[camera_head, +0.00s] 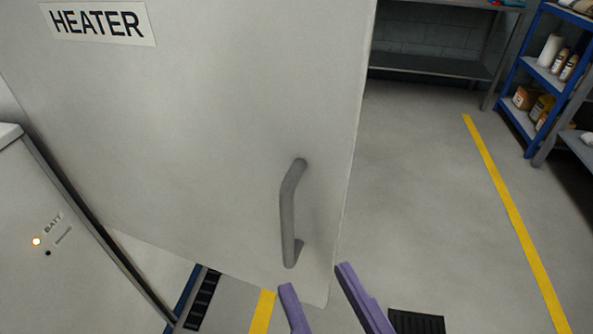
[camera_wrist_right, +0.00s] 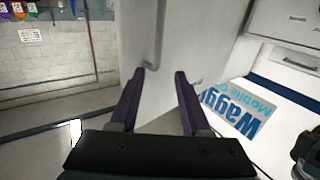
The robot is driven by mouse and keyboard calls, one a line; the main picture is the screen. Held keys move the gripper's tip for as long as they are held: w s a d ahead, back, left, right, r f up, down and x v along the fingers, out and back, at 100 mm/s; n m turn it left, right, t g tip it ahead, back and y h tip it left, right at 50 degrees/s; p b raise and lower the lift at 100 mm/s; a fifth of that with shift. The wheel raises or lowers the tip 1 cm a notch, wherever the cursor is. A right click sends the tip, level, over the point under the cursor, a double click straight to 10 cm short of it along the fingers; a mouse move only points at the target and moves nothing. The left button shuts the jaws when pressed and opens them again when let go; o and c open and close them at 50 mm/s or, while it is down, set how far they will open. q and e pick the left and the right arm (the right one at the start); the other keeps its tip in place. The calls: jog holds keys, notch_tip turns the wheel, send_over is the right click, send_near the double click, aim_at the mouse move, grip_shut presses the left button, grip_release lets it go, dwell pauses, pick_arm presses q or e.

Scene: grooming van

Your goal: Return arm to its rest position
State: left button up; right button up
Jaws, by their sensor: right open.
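My right gripper (camera_head: 316,277) shows at the bottom of the head view as two purple fingers, spread apart with nothing between them. The right wrist view also shows its open fingers (camera_wrist_right: 160,73), pointing toward a pale door. That door, marked HEATER (camera_head: 190,130), fills much of the head view and has a grey bar handle (camera_head: 288,215). In the head view the fingertips are just below the handle, near the door's lower edge. The handle also shows beyond the fingertips in the right wrist view (camera_wrist_right: 158,35). My left gripper is in neither view.
A white cabinet labelled BATT (camera_head: 45,235) with a lit lamp stands at left. Open grey floor (camera_head: 420,190) with a yellow line (camera_head: 505,200) lies right of the door. A blue shelf (camera_head: 540,75) with bottles stands far right. A van panel with lettering (camera_wrist_right: 235,110) shows at right.

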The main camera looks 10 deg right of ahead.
jog(key=shift+w, duration=0.1)
jog(key=s+d+r+g+h+p, duration=0.1)
jog(key=s+d+g+h+p, duration=0.15)
jog(key=d+g, duration=0.4)
jog(key=s+d+r+g+h+p, duration=0.1)
jog(key=s+d+r+g+p, duration=0.2)
jog(key=d+g, duration=0.35)
pick_arm(q)
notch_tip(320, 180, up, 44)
jog(key=p, duration=3.8)
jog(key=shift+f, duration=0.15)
pick_arm(e)
notch_tip(320, 180, up, 37)
jog(key=s+g, duration=0.1)
jog(key=s, duration=0.1)
jog(key=shift+d+m, duration=0.25)
jog(key=shift+m, duration=0.05)
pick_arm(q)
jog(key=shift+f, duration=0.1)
pick_arm(e)
jog(key=shift+f, duration=0.15)
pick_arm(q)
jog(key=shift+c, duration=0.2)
